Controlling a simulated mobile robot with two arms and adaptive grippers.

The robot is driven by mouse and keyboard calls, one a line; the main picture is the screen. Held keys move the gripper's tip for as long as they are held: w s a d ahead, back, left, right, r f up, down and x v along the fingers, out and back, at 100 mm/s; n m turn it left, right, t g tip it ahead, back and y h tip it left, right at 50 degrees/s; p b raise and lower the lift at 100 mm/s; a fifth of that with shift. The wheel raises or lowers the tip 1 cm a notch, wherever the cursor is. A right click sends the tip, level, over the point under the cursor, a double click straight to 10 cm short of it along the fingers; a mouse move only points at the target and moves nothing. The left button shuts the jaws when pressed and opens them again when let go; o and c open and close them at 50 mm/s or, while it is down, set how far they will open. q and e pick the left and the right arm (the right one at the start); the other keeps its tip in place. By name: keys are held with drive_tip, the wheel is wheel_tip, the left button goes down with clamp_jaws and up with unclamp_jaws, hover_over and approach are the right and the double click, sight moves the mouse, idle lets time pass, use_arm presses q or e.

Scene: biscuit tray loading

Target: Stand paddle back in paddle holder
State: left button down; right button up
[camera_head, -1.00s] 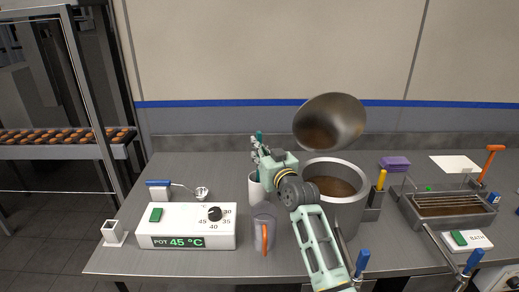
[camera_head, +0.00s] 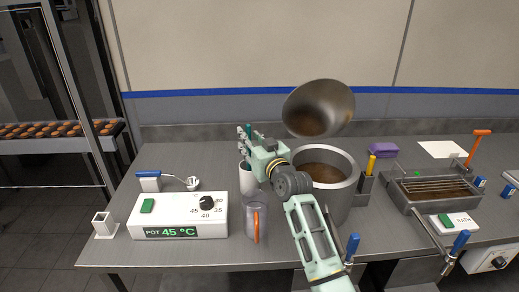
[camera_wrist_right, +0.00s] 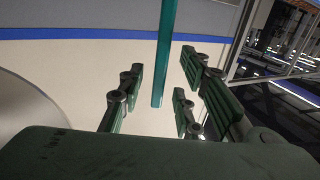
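The paddle shows as a teal rod (camera_wrist_right: 163,50) between the fingers of my right gripper (camera_wrist_right: 160,92) in the right wrist view. There are gaps on both sides of the rod, so the gripper is open around it. In the head view, a bit of teal handle (camera_head: 248,130) shows at the fingers of my right gripper (camera_head: 245,139), above a white cylindrical holder (camera_head: 247,178). The paddle appears to stand in this holder; its lower part is hidden. My left gripper is not in view.
A steel pot (camera_head: 337,196) of brown liquid stands right of the holder, with a tilted metal bowl shape (camera_head: 318,108) above it. A control box (camera_head: 180,217) is at left, a dipping bath (camera_head: 432,205) at right.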

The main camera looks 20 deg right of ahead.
drive_tip(key=s+d+p, duration=0.2)
drive_tip(key=s, duration=1.5)
